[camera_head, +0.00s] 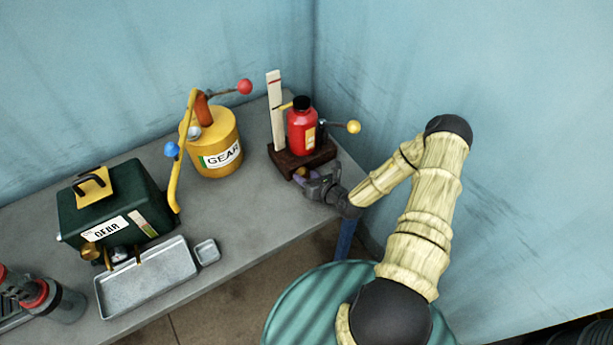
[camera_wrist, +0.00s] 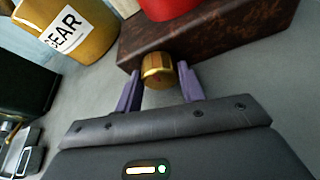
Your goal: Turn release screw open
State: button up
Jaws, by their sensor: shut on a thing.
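The release screw is a small brass knurled knob (camera_wrist: 157,72) on the front side of a dark brown base block (camera_wrist: 225,38). In the head view the block (camera_head: 291,160) carries a red bottle-shaped jack (camera_head: 301,130) with a black cap. My gripper (camera_head: 305,178) is at the front of the block. In the wrist view the two purple fingers of my gripper (camera_wrist: 160,82) stand on either side of the knob and are shut on it. The knob is still at the block. In the head view the gripper hides most of the knob.
A white upright scale (camera_head: 275,108) and a lever with a yellow ball (camera_head: 353,127) flank the red jack. A yellow GEAR can (camera_head: 218,150), a dark green GEAR box (camera_head: 118,200) and a metal tray (camera_head: 146,278) stand to the left. The grey bench (camera_head: 240,205) is clear between.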

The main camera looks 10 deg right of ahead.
jog(key=shift+m+y, duration=0.5)
jog(key=shift+m, duration=0.2)
jog(key=o, duration=1)
jog(key=b+v, duration=0.1)
jog(key=v, duration=0.7)
jog(key=b+v, duration=0.2)
jog(key=v, duration=0.7)
jog(key=shift+s+r, duration=0.1)
jog(key=shift+r, duration=0.2)
